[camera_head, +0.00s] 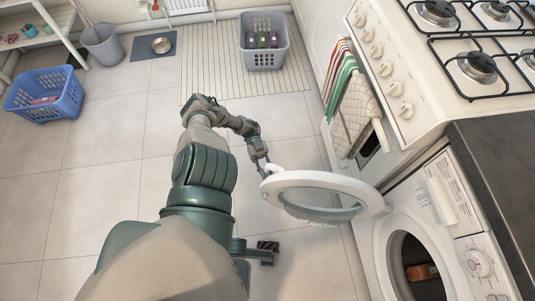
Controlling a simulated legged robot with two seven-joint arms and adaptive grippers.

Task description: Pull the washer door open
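The white washer (447,205) is at the right under a dark counter. Its round white-rimmed door (322,180) stands swung well open towards the left, and the drum opening (417,268) is exposed, with a brown item inside. My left arm reaches up from the bottom and bends back down to the right. Its gripper (263,170) is at the left edge of the door rim, touching or very close to it. The fingertips are too small to tell whether they are open or shut on the rim.
A white stove (405,60) with towels (352,100) hanging on its front stands beyond the washer. A grey basket (264,40) sits on a striped mat (205,72). A blue basket (45,95) is at the left. The tiled floor left of the door is clear.

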